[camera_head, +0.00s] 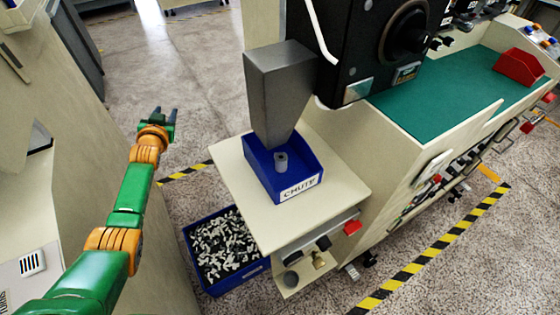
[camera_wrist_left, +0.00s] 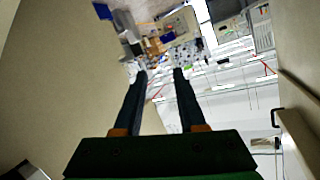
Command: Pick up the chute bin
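The chute bin (camera_head: 258,180) is a blue open box labelled "CHUTE" on its front. It sits on a cream stand (camera_head: 345,183), under the grey chute (camera_head: 283,95). A small grey cylindrical piece (camera_head: 281,161) stands inside it. My left gripper (camera_head: 165,114) is to the left of the bin and apart from it, over the floor. In the left wrist view its two dark fingers (camera_wrist_left: 160,78) are spread with nothing between them. My right gripper shows in neither view.
A blue crate (camera_head: 222,285) full of small black and white pieces stands on the floor below the stand. A green-topped bench (camera_head: 440,100) with a red bin (camera_head: 519,67) is on the right. A cream cabinet (camera_head: 75,140) is on the left.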

